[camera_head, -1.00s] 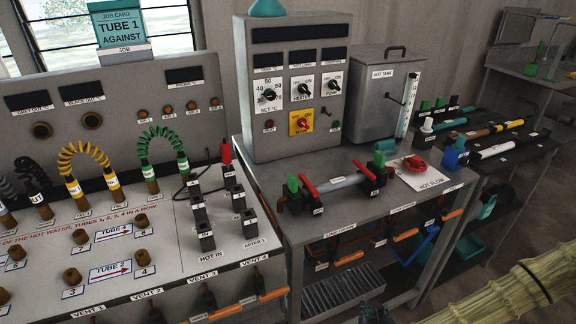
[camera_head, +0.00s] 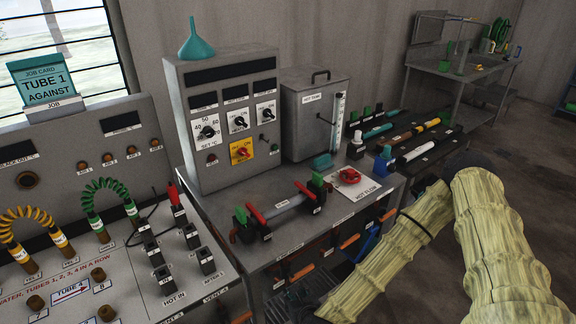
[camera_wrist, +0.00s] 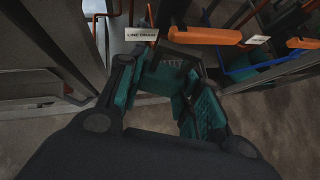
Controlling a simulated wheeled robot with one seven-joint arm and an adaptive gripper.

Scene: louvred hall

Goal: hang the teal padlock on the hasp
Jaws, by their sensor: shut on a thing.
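In the wrist view my gripper (camera_wrist: 160,98) is closed around a teal piece (camera_wrist: 163,80), which I take for the teal padlock. It is dark and partly hidden by the fingers, and its shackle cannot be made out. My gripper is low in front of the bench, by the "LINE DRAIN" label (camera_wrist: 142,34). In the head view my pale-sleeved arm reaches down to the bench front, and the gripper is hardly visible there. A red piece (camera_head: 349,176), possibly the hasp, lies on the white "HOT FLOW" plate (camera_head: 371,184), apart from my gripper.
The bench (camera_head: 335,215) carries a pipe with green- and red-handled valves (camera_head: 284,204), a teal block (camera_head: 321,161) and the hot tank (camera_head: 312,115). The control box (camera_head: 225,120) stands behind. Orange handles (camera_wrist: 200,34) and a blue frame (camera_wrist: 262,65) crowd the bench front. Floor is open at right.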

